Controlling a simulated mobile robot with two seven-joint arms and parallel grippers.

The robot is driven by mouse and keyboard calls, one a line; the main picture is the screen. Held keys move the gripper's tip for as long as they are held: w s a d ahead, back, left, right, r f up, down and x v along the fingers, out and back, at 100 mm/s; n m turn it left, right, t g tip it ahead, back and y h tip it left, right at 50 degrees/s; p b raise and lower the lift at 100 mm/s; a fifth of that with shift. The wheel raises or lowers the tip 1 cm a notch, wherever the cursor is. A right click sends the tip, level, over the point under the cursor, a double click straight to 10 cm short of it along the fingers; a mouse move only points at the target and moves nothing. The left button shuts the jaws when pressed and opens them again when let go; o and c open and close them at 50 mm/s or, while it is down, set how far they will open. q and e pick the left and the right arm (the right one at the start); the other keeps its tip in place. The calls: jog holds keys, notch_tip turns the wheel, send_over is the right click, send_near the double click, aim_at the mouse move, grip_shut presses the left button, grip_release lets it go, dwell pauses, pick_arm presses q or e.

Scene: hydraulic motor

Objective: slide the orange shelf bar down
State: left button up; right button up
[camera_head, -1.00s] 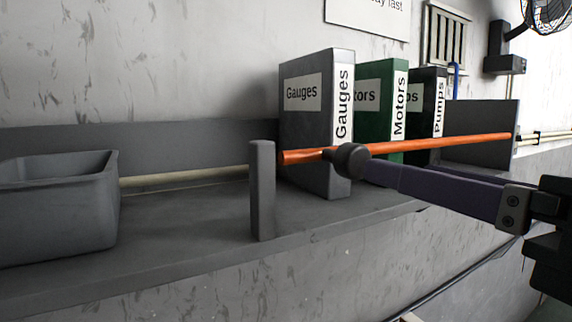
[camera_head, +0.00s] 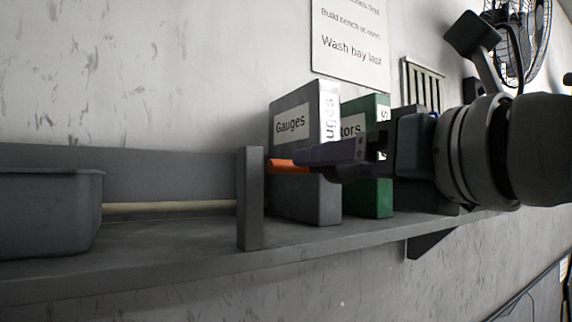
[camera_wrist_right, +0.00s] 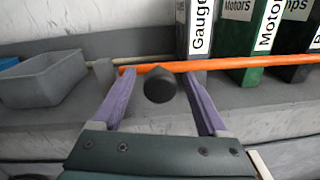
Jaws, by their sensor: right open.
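The orange shelf bar (camera_head: 284,166) runs across the front of the binders. In the head view only its left end shows beside the grey post (camera_head: 250,200); my right arm hides the rest. In the right wrist view the bar (camera_wrist_right: 240,65) crosses from left to right, with a dark round knob (camera_wrist_right: 160,85) on its near side. My right gripper (camera_wrist_right: 158,88) is open, its purple fingers on either side of the knob, with gaps visible. In the head view my right gripper (camera_head: 318,160) is in front of the grey Gauges binder (camera_head: 295,150). My left gripper is not in view.
A green Motors binder (camera_head: 370,190) stands right of the Gauges binder; a dark Pumps binder (camera_wrist_right: 300,50) is beyond it. A grey open bin (camera_head: 50,220) sits on the shelf (camera_head: 170,260) at left. The shelf between bin and post is clear.

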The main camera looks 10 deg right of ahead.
jog(key=shift+w, duration=0.1)
grip_shut()
dwell(0.6)
dwell(0.8)
